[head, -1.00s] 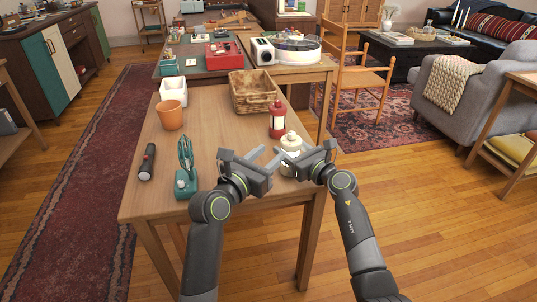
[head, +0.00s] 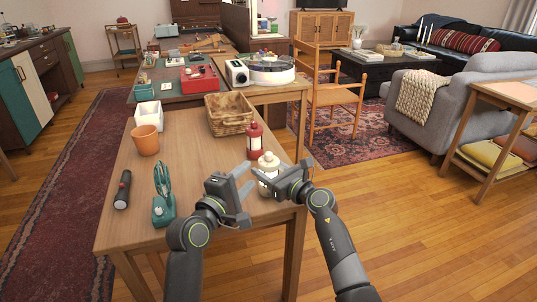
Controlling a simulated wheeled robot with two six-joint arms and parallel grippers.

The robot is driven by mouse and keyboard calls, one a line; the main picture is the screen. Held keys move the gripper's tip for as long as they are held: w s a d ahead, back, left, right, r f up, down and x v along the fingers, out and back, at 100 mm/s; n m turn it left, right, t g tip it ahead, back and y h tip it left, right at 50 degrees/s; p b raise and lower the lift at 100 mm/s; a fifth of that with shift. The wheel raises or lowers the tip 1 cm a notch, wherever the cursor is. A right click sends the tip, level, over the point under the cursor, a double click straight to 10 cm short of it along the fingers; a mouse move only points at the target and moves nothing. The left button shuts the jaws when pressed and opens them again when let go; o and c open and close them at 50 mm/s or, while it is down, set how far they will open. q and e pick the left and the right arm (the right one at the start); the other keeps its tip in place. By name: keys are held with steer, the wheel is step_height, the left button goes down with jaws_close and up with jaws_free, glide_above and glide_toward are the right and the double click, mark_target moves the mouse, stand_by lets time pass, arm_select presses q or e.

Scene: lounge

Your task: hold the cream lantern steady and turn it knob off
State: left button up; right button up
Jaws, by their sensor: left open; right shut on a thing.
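The cream lantern (head: 268,164) stands upright near the right front edge of the wooden table (head: 190,175). My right gripper (head: 268,185) is shut on its body from the right and covers part of its lower half. My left gripper (head: 245,183) is open, just left of the lantern, with its fingers spread and nothing between them. The knob is too small or hidden to make out.
A red lantern (head: 254,142) stands close behind the cream one. A wicker basket (head: 230,123), terracotta pot (head: 146,140), white container (head: 148,110), teal fan-like object (head: 163,207) and dark flashlight (head: 123,190) are also on the table. Its middle is clear.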

mark_target(267, 156)
arm_select(q)
steer(key=w+d+m, duration=0.2)
steer(key=w+m, duration=0.1)
steer(key=m, duration=0.3)
steer(key=w+d+m, duration=0.1)
steer(key=w+m, duration=0.3)
steer(key=m, duration=0.3)
steer(key=w+d+m, duration=0.2)
steer(key=w+m, duration=0.1)
steer(key=m, duration=0.4)
steer(key=shift+w+d, duration=0.25)
steer(key=shift+d, duration=0.1)
jaws_close()
stand_by(0.3)
